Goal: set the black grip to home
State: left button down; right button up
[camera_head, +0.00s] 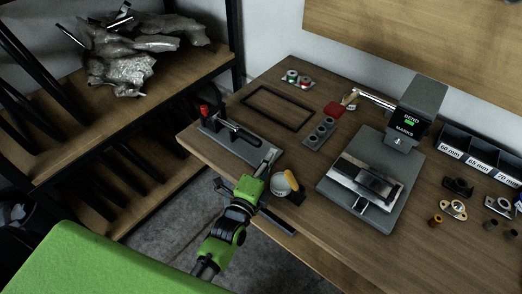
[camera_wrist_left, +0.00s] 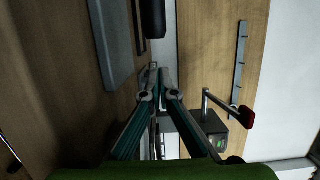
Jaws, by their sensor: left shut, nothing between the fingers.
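In the left wrist view a black cylinder, apparently this grip (camera_wrist_left: 153,18), shows at the top, beyond the fingertips. My left gripper (camera_head: 270,160) is at the right end of the fixture, close to the grip. Its fingers are shut and empty in the wrist view (camera_wrist_left: 156,76); I see no contact. My right gripper is out of view.
A press with a display box (camera_head: 417,109) stands on the right.

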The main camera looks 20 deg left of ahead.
aim_at(249, 138)
pick_arm(q)
jog(key=shift+w+a, duration=0.2)
jog(key=shift+a, duration=0.65)
jog(key=shift+w+a, duration=0.2)
jog(key=shift+a, duration=0.65)
